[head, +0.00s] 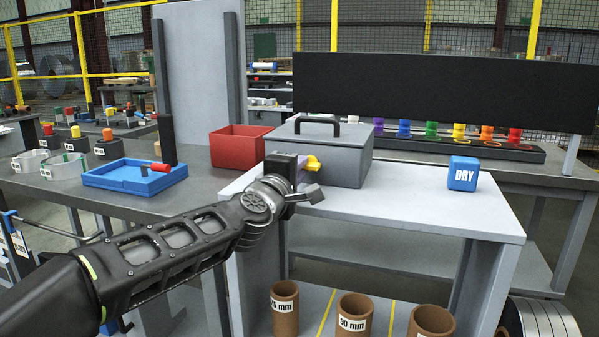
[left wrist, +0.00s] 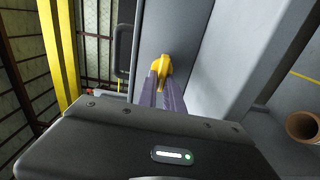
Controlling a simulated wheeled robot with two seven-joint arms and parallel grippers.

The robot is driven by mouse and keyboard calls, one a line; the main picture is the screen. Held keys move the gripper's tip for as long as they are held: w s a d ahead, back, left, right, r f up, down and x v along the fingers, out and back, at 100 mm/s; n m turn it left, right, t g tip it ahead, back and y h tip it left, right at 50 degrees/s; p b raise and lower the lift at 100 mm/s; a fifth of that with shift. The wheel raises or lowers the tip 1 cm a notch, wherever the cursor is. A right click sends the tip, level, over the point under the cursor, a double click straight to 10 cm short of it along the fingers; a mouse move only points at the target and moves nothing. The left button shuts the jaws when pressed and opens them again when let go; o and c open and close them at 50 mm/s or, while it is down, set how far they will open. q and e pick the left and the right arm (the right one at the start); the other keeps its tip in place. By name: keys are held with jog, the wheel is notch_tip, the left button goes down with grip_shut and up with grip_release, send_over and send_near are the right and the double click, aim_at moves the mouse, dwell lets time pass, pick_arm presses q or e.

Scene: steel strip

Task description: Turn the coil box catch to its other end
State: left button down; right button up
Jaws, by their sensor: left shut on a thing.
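The grey coil box (head: 335,155), with a black handle on its lid, stands on the light grey table. Its yellow catch (head: 313,163) is on the front face near the left end. The catch (left wrist: 160,70) also shows in the left wrist view, between the purple fingers. My left gripper (head: 303,168) is at the box front and shut on the catch; it also shows in the left wrist view (left wrist: 162,88). The gripper and wrist hide part of the box front. The lid looks closed. My right gripper is not in view.
A red bin (head: 240,145) and a blue tray (head: 135,174) are to the left. Brown tubes (head: 355,314) stand on the lower shelf. The tabletop between box and block is clear.

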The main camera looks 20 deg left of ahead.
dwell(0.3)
pick_arm(q)
jog(key=c, duration=1.5)
grip_release()
jog(key=s, duration=0.7)
jog(key=shift+s+a, duration=0.25)
jog(key=shift+s, duration=0.15)
